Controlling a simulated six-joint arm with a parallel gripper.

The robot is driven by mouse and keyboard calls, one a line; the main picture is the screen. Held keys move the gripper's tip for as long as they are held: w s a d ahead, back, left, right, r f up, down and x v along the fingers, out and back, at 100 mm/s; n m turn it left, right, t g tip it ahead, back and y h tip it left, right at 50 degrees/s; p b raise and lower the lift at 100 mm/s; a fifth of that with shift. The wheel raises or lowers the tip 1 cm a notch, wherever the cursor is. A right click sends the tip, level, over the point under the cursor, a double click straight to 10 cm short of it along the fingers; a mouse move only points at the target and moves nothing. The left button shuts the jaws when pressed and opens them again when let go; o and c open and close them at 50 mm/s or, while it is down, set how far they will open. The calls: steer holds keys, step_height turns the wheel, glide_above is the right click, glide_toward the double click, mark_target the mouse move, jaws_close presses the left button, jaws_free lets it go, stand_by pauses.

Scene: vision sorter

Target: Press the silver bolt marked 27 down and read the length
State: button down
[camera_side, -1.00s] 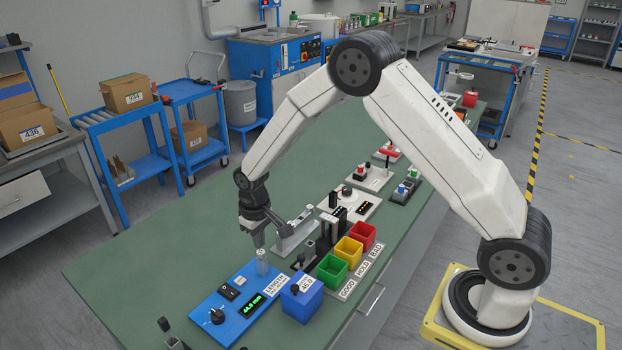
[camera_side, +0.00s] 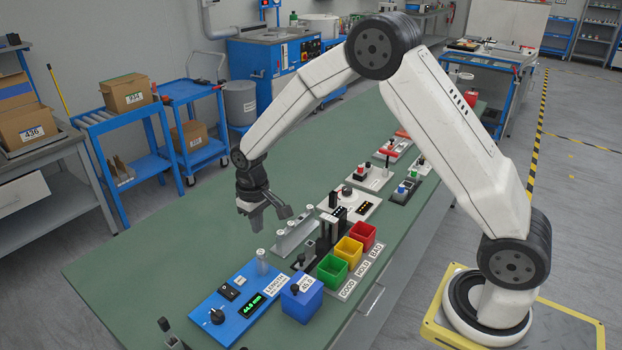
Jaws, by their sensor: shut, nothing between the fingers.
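A silver bolt (camera_side: 262,262) stands upright at the far end of the blue length gauge (camera_side: 222,318). Its number is too small to read. The gauge's green display (camera_side: 253,304) is lit and seems to read 44.0 mm, though the digits are small. My gripper (camera_side: 256,222) is shut and empty. It hangs above the table, behind and above the bolt, apart from it, near a grey rack.
The grey rack (camera_side: 296,232) holds several silver pieces. Green (camera_side: 332,270), yellow (camera_side: 348,250) and red (camera_side: 363,236) bins stand to the right. A blue box (camera_side: 301,300) with a knob sits beside the gauge. The table's left side is clear.

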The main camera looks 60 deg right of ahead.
steer(key=shift+r, duration=0.4)
stand_by(1.1)
